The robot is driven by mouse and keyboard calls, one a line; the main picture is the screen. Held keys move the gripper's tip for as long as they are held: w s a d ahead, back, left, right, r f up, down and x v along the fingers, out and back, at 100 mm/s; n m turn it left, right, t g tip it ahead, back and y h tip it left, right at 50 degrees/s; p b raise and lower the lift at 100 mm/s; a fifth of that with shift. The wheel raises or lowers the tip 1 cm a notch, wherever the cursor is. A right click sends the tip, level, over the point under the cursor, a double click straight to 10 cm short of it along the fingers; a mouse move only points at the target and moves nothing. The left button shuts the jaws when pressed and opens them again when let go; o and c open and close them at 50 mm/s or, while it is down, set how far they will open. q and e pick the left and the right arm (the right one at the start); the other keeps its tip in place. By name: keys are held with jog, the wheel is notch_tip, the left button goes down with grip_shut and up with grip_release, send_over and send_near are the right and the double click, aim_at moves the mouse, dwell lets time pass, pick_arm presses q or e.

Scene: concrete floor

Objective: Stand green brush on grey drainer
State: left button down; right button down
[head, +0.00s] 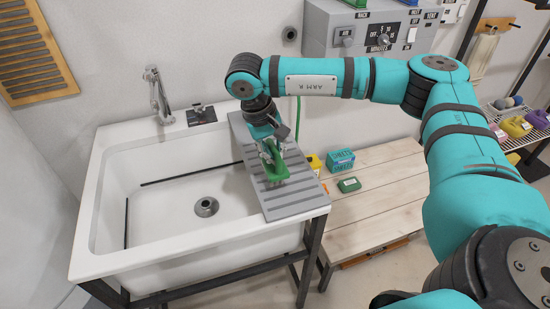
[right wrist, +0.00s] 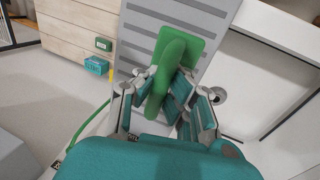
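The green brush (head: 273,163) is at my right gripper (head: 270,152), above the middle of the grey drainer (head: 294,209) in the head view. In the right wrist view the brush handle (right wrist: 164,90) runs between the fingers of the right gripper (right wrist: 165,76), which are closed against it. The brush's flat rectangular head (right wrist: 198,46) is at the far end, against the grey ribbed drainer (right wrist: 212,12). Whether the head touches the drainer or is just above it, I cannot tell. My left gripper is not in view.
The white sink (head: 110,200) with its tap (head: 158,97) lies left of the drainer. A wooden slatted bench (head: 385,190) to the right holds a teal box (head: 340,160), a small green box (head: 349,185) and a yellow item (head: 314,162). A grey control box (head: 320,28) is on the wall behind.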

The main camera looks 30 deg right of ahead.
notch_tip(320, 180, down, 2)
jog(key=shift+s+f+p, duration=0.1)
jog(key=shift+f+p, duration=0.1)
jog(key=shift+p, duration=0.15)
jog(key=shift+f, duration=0.25)
jog(key=shift+f, duration=0.1)
jog(key=c, duration=2)
grip_release()
jog(key=shift+c, duration=0.2)
jog(key=o, duration=0.6)
jog(key=shift+c, duration=0.2)
